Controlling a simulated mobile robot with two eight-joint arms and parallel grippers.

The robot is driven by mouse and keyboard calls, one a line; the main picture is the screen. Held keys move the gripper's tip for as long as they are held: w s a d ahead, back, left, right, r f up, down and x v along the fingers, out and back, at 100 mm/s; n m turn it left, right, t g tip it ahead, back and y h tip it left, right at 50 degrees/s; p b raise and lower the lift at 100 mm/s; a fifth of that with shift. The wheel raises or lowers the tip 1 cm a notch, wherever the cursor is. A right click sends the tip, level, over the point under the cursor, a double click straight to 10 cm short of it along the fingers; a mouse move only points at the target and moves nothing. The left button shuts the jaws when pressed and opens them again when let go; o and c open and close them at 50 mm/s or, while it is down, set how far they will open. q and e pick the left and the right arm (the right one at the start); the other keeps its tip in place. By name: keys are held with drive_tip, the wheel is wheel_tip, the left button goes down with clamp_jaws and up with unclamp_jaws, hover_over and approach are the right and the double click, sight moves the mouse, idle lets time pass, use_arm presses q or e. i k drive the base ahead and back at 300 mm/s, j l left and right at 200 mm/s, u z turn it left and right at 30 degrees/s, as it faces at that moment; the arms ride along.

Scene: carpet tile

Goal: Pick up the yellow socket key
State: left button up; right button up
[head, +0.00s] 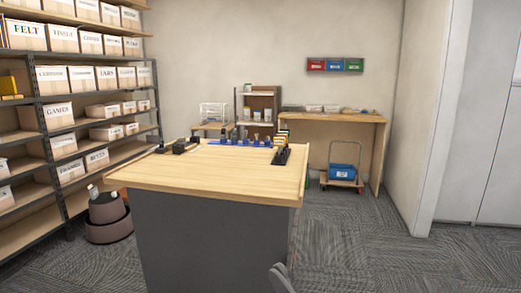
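A wooden-topped workbench (200,172) stands in front of me. A row of small upright items, some blue, stands along its far edge. At its far right corner a dark holder (281,157) stands beside several upright pieces, some of them yellowish. They are too small to tell whether one is the yellow socket key. A grey, rounded part at the bottom edge, right of the bench front, looks like my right gripper (280,279); its fingers cannot be made out. It is far from the items. My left gripper is not in view.
Black tools (178,147) lie at the bench's far left. A brown round bin (108,222) stands left of the bench, before shelves (44,150) of boxes. A trolley with a blue crate (342,171) stands behind right. Carpet (375,250) is clear at right.

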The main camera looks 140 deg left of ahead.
sight(279, 142)
drive_tip(key=u, duration=4.6)
